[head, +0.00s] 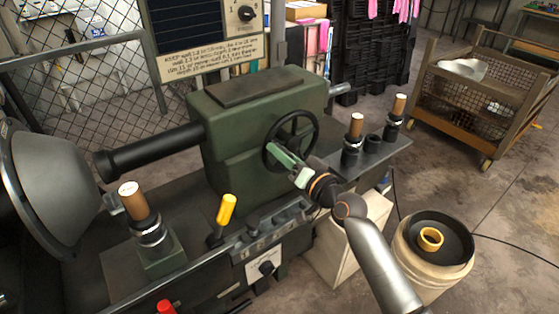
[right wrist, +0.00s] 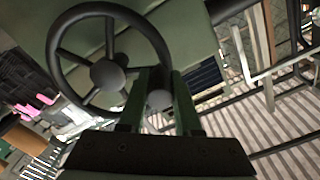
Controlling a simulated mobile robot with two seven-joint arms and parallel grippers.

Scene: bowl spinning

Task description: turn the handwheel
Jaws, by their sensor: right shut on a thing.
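The black handwheel (head: 316,127) is on the front face of the green tailstock (head: 235,125) of a lathe. In the right wrist view the handwheel's hub (right wrist: 108,75), spokes and round rim are at upper left. My right gripper (head: 272,149) reaches the wheel's lower left side from the front. In the right wrist view its two green fingers (right wrist: 161,80) stand either side of a dark rounded handle knob (right wrist: 160,100) at the wheel's rim, and they are shut on it. The fingers hide part of the rim. My left gripper is not in view.
A yellow-handled lever (head: 226,209) and a wood-topped tool post (head: 136,203) stand left of my arm. More wood-handled tools (head: 356,126) stand on the right end of the bed. A bucket (head: 432,270) is at lower right. A wire-sided cart (head: 480,95) is beyond open floor.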

